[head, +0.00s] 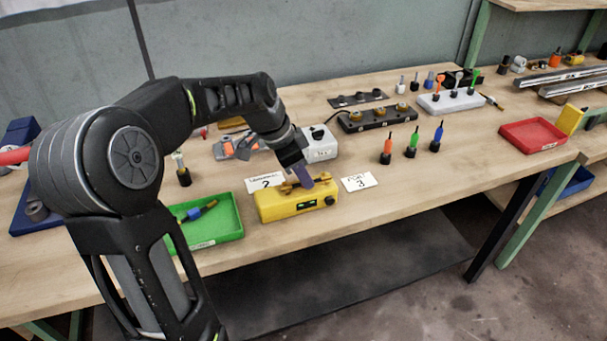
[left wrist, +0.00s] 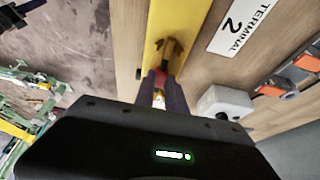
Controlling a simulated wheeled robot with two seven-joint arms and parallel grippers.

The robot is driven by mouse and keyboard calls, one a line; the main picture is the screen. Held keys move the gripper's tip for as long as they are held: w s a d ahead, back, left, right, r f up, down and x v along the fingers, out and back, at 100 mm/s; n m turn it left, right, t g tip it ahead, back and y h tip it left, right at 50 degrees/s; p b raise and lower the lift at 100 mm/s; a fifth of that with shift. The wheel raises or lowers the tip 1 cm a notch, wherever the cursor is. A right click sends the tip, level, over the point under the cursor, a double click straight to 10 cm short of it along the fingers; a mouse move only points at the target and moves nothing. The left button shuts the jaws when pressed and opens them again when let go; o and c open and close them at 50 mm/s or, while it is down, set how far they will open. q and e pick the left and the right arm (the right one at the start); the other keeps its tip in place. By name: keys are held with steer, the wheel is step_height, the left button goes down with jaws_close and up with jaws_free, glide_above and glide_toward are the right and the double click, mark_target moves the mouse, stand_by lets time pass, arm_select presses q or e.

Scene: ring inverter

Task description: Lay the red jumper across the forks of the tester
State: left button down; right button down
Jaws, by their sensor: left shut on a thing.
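The yellow tester (head: 288,209) stands near the front edge of the bench, with brass forks (head: 287,187) on top. The forks also show in the left wrist view (left wrist: 166,47), on the yellow body (left wrist: 178,20). My left gripper (head: 309,182) is over the tester, its fingers pointing down at the forks. In the left wrist view its fingers (left wrist: 163,88) are shut on a small red piece, the red jumper (left wrist: 161,90), mostly hidden between them. I cannot tell whether the jumper touches the forks. My right gripper is not in view.
A green tray (head: 228,232) holding a small tool stands left of the tester. Cards lie behind it (head: 265,183) and to its right (head: 359,182). A white box (head: 320,147) and several upright coloured tools stand behind.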

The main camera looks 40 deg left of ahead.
arm_select(q)
steer(key=c, duration=1.4)
jaws_free()
steer(key=shift+f, duration=0.1)
steer(key=shift+a+r, duration=0.1)
steer(key=shift+r, duration=0.4)
steer(key=v, duration=1.1)
steer(key=shift+s+r, duration=0.1)
steer(key=shift+r, duration=0.15)
